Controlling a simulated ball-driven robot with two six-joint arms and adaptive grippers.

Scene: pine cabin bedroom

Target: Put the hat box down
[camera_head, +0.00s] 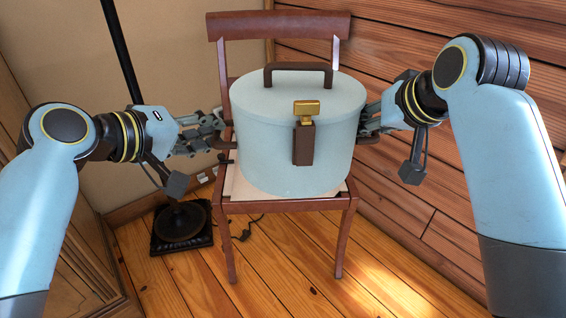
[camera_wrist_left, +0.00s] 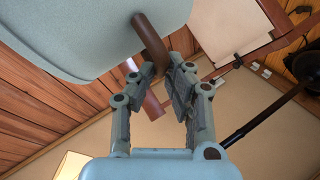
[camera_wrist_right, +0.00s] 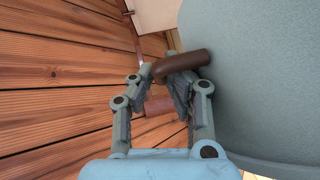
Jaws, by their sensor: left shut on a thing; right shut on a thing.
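The hat box (camera_head: 273,130) is a light blue round box with a lid, a brown top handle, a gold clasp and brown side handles. It is upright at the wooden chair (camera_head: 279,26), over its pale seat; I cannot tell whether its base touches the seat. My left gripper (camera_head: 222,134) is shut on the left side handle, a brown bar also seen in the left wrist view (camera_wrist_left: 150,42). My right gripper (camera_head: 366,128) is shut on the right side handle, which shows in the right wrist view (camera_wrist_right: 182,65).
A black lamp pole (camera_head: 122,50) rises from a dark square base (camera_head: 181,228) on the floor left of the chair. A cable lies beside it. Wood-plank wall (camera_head: 420,60) stands close behind on the right. Open wooden floor (camera_head: 300,270) lies in front.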

